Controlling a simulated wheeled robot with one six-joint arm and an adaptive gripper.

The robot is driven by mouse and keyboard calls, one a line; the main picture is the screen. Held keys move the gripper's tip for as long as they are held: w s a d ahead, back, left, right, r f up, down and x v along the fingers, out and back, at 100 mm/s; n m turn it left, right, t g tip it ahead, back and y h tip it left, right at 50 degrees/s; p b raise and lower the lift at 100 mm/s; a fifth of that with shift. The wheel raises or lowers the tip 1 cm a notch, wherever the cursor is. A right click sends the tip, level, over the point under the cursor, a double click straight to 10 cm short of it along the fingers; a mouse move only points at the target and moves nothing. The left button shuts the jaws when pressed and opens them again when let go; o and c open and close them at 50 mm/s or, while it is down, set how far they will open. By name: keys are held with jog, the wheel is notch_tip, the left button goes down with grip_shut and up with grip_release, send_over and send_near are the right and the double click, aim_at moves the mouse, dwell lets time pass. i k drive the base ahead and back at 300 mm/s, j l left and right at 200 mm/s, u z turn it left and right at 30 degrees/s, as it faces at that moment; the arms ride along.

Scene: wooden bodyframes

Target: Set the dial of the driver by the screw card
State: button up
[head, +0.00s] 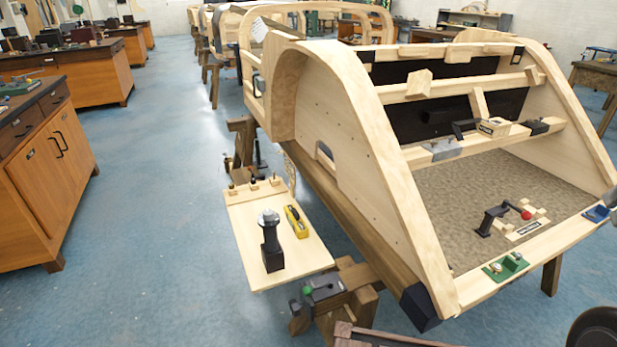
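A black driver (271,248) with a silver-grey round top stands upright on a light wooden board, left of centre in the head view. The marks on its dial are too small to read. A light strip with several small dark pieces (256,184) lies along the board's far edge. I cannot tell whether this is the screw card; no printed card can be made out.
The board (304,260) juts out left of the big wooden bodyframe (335,125). A yellow tool (297,221) lies just right of the driver. A clamp-like device (322,290) sits on the trestle below. Blue floor (165,215) is clear between the board and the left cabinet (60,150).

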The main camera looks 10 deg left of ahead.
aim_at(268, 215)
jog(key=u, duration=1.2)
jog(key=j+z, duration=0.25)
jog(key=j, duration=0.35)
jog(key=j+z, duration=0.25)
jog(key=j, duration=0.3)
jog(key=k+j+z, duration=0.2)
jog(key=j, duration=0.35)
jog(key=j+z, duration=0.25)
jog(key=j, duration=0.35)
jog(key=i+j+u, duration=0.3)
